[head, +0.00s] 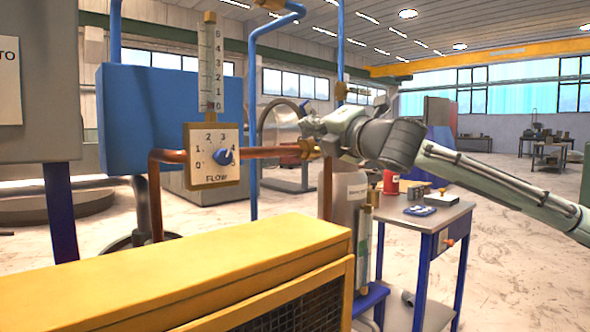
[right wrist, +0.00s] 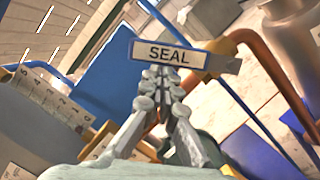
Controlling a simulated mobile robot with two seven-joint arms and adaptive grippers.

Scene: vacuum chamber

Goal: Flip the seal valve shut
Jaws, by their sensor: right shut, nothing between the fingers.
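The seal valve's white plate marked SEAL (right wrist: 168,53) shows in the right wrist view, straight past my fingertips. My right gripper (right wrist: 160,75) is shut and empty, with its tips at the plate's lower edge; I cannot tell whether they touch it. In the head view my right gripper (head: 308,126) is beside a brass fitting (head: 308,147) on the end of the copper pipe (head: 270,152). The gripper hides part of this area, and the valve's lever position cannot be made out. My left gripper is not in view.
A flow panel (head: 212,172) with a blue knob stands left of my right gripper, below a scaled tube (head: 211,65). A yellow-topped housing (head: 190,270) fills the front. A small table (head: 430,216) stands at the right. Blue pipes (head: 252,100) run close by.

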